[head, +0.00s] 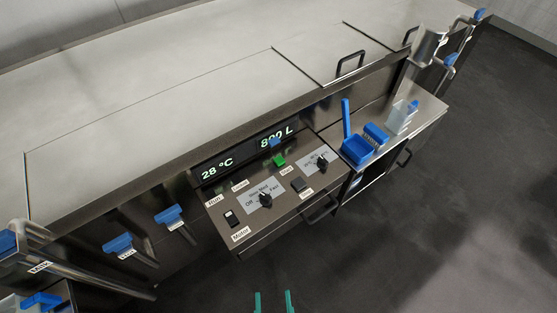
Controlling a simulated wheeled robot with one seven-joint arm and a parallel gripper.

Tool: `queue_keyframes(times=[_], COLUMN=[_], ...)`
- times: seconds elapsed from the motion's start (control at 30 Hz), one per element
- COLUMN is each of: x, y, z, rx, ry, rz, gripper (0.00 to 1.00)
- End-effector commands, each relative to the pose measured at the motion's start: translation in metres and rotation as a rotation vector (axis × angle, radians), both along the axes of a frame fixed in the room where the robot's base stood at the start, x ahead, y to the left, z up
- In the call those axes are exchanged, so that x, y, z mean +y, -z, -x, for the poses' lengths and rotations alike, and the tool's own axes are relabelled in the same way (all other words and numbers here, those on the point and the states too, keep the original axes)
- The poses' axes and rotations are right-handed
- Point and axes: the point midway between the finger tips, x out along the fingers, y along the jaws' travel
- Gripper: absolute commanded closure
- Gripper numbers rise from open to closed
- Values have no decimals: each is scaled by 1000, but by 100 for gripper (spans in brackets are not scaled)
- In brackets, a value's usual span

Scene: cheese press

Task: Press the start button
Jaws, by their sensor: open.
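The control panel (251,224) is set in the front of the steel vat, tilted in the head view. A green square button (279,160) sits near its upper middle, with a small label beside it that is too blurred to read surely. A dark square button (298,184) lies below it, also labelled. My gripper (273,302) shows only as two teal fingertips at the bottom edge. They are apart, with nothing seen between them. The gripper is well below the panel in the picture, touching nothing visible. The rest of it is out of frame.
The panel also has two rotary knobs (265,200), a rocker switch (231,218) and a display (232,164) reading 28 °C and 800 L. Blue-handled valves (169,214) stick out at left. A side shelf (416,119) holds blue tools. The floor (400,240) is clear.

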Motion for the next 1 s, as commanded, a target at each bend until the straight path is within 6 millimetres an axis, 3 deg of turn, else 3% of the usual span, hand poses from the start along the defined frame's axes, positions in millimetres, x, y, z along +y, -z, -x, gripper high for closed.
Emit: queue_keyframes(times=[0.03, 0.17, 0.2, 1.0], x=[0, 0, 0, 0], y=[0, 0, 0, 0], z=[0, 0, 0, 0], rx=[0, 0, 0, 0], ry=[0, 0, 0, 0], rz=[0, 0, 0, 0], gripper=[67, 98, 100, 100])
